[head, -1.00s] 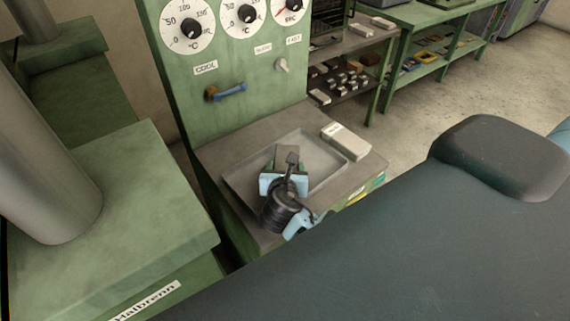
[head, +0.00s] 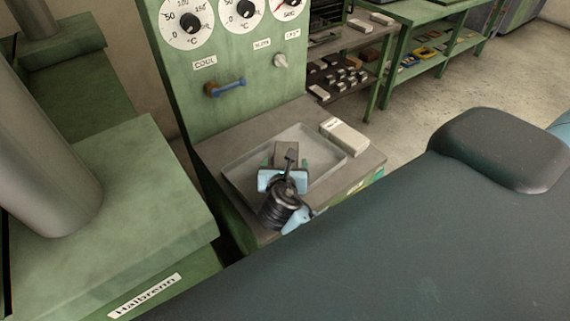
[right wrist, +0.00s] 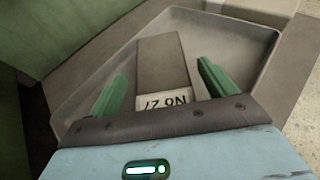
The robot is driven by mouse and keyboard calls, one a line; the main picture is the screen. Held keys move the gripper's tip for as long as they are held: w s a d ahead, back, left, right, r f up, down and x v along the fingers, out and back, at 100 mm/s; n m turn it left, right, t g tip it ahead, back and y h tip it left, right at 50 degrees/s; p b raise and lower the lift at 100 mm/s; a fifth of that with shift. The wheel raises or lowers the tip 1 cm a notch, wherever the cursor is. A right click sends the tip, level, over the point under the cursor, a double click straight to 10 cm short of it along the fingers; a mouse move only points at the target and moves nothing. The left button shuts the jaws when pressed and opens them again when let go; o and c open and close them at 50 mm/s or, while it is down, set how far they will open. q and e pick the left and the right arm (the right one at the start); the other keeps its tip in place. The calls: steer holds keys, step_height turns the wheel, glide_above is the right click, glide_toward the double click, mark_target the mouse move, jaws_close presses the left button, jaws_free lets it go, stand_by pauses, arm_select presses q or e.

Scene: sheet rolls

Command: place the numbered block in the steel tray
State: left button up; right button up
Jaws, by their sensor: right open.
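The numbered block (right wrist: 163,62), grey-brown with a white "No 27" label on its near end, shows in the right wrist view. It appears to lie on the floor of the shallow steel tray (right wrist: 262,38). My right gripper (right wrist: 161,72) is open, with a green finger on each side of the block and a visible gap to each. In the head view the block (head: 287,149) shows just beyond my right gripper (head: 286,162), over the tray (head: 240,170). My left gripper is not in view.
A pale block (head: 345,138) with a label sits on the counter (head: 225,149) right of the tray. A green panel (head: 240,60) with dials and a blue handle (head: 228,88) rises behind. A green cabinet (head: 110,200) stands at left, and a shelf with small blocks (head: 340,75) behind right.

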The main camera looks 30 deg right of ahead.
steer(key=v, duration=1.1)
steer(key=shift+s+r, duration=0.1)
steer(key=shift+s, duration=0.1)
steer(key=shift+a, duration=0.1)
